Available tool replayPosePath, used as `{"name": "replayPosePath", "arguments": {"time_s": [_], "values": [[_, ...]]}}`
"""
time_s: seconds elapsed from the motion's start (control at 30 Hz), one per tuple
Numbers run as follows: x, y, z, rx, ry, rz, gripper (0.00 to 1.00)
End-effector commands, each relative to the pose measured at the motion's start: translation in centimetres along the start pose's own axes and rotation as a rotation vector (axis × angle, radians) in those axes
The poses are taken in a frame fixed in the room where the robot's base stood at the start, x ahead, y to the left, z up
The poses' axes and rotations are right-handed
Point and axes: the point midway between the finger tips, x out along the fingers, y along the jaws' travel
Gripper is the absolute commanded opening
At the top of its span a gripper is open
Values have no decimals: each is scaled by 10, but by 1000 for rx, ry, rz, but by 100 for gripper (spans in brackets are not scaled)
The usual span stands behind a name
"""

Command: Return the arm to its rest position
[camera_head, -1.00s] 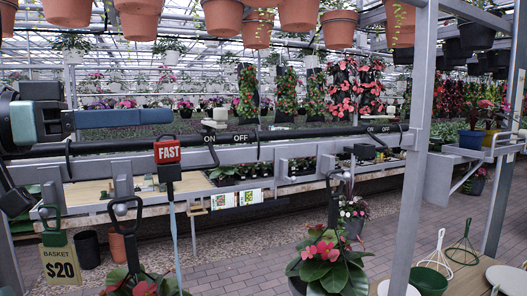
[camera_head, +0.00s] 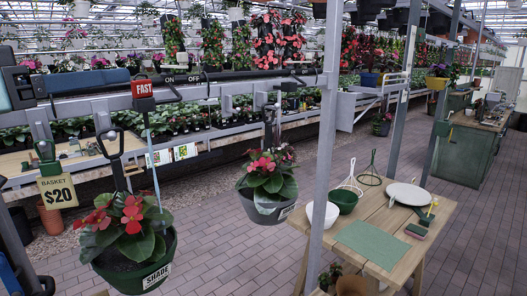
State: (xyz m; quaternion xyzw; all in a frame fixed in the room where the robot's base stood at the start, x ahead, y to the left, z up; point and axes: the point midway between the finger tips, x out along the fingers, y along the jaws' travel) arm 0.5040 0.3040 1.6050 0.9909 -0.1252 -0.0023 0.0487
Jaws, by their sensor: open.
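I cannot make out my gripper or its fingertips in the head view. Dark and blue parts (camera_head: 18,278) are cut off at the lower left corner, and I cannot tell what they belong to. A hanging basket with red flowers and a "SHADE" label (camera_head: 158,276) is close at the lower left. A second red-flowered basket (camera_head: 262,212) hangs near the middle, left of a grey post.
A wooden table (camera_head: 440,222) at the right holds a green mat (camera_head: 372,244), a white bowl (camera_head: 331,215), a green bowl (camera_head: 343,203) and a white disc (camera_head: 405,193). A grey post (camera_head: 325,150) stands before it. Open brick floor (camera_head: 215,240) lies between.

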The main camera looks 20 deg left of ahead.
Motion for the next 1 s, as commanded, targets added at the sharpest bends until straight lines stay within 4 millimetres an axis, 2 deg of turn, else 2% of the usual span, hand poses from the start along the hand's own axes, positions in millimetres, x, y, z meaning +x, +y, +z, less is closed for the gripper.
{"name": "replayPosePath", "arguments": {"time_s": [0.03, 0.17, 0.27, 0.37, 0.4, 0.5, 0.63, 0.7, 0.8, 1.0], "values": [[19, 8, 9, -2, 8, -35, 55], [60, 34, 19, 14, 69, -147, 55], [86, 74, 23, 52, 161, -220, 55], [95, 136, 18, 106, 308, -260, 55], [92, 164, 14, 126, 377, -263, 55], [72, 227, 3, 163, 545, -249, 55], [39, 282, -8, 183, 707, -218, 55], [25, 299, -12, 186, 761, -205, 55], [13, 312, -15, 188, 806, -194, 55], [10, 315, -16, 189, 817, -192, 55]]}}
